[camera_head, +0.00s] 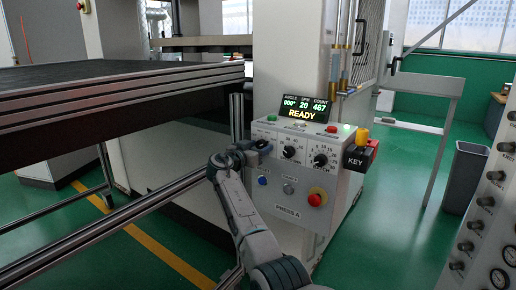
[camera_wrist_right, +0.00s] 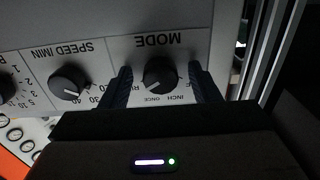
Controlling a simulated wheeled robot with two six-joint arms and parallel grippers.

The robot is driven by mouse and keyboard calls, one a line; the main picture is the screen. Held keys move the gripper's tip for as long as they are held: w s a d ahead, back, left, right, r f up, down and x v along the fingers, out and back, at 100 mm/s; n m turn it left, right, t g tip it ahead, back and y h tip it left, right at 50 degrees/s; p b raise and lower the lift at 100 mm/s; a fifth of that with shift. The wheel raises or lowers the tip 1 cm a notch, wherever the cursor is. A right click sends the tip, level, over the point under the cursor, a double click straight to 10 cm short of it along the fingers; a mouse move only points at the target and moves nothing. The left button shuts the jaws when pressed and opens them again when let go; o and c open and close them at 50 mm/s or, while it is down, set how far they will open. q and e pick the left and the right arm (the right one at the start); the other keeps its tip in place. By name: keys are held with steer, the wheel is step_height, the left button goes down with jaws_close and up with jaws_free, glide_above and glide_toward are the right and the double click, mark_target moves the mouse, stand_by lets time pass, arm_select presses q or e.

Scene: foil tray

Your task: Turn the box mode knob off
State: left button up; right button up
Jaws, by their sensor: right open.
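The mode knob (camera_wrist_right: 160,75) is a dark round knob below the upside-down MODE label in the right wrist view. Its pointer seems to face the lower left, but which setting it marks I cannot tell. My right gripper (camera_wrist_right: 160,80) is open, with one dark finger on each side of the knob. Whether the fingers touch it is unclear. In the head view, my right gripper (camera_head: 245,155) is at the left edge of the control box (camera_head: 318,185) and covers the knob there. My left gripper is not in view.
The speed knob (camera_wrist_right: 69,81) sits left of the mode knob in the wrist view. A metal rail (camera_wrist_right: 268,45) stands close by on the right.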

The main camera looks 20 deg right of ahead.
steer(key=c, duration=1)
